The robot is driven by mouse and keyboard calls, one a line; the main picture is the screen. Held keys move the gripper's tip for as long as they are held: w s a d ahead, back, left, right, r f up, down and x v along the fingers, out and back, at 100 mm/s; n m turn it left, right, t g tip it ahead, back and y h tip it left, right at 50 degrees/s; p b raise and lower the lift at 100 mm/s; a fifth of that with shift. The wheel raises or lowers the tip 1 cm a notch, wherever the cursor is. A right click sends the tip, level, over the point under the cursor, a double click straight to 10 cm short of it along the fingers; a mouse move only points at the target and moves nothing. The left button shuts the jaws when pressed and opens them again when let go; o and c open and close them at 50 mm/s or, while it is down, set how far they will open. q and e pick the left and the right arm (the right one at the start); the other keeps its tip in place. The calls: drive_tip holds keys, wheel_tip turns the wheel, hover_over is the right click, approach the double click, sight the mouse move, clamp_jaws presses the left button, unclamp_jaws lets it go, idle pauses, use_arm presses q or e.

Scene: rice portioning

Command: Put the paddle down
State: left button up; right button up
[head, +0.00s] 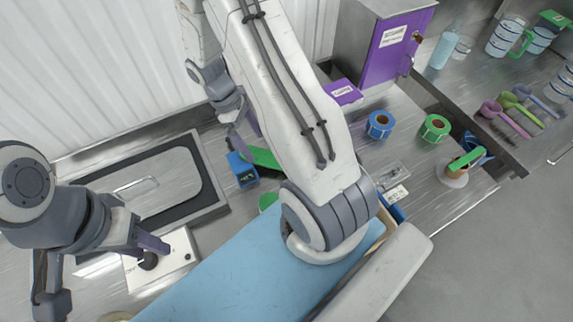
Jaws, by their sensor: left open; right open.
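A flat green piece (261,157), which looks like the paddle, lies beside a small blue box (242,170) on the steel counter. My arm hides its right end. My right gripper (240,138) is open, just above and left of the green piece. I cannot tell whether its fingers touch it. My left gripper (118,258) is open at the lower left, over a white device with a black knob (148,261).
A dark-rimmed steel lid or basin (155,190) lies at left. A purple-doored cabinet (392,45) stands at the back. Blue (380,124) and green (434,128) label rolls stand at right. Several colored scoops (515,108) lie farther right. A blue surface (235,275) fills the front.

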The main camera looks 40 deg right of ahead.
sight(262, 156)
drive_tip(key=b+x, duration=0.4)
drive_tip(key=shift+s+d+f, duration=0.15)
drive_tip(key=shift+s+f, duration=0.05)
drive_tip(key=shift+f, duration=0.1)
drive_tip(key=shift+r, duration=0.1)
drive_tip(key=c, duration=1.6)
drive_tip(key=shift+r, duration=0.1)
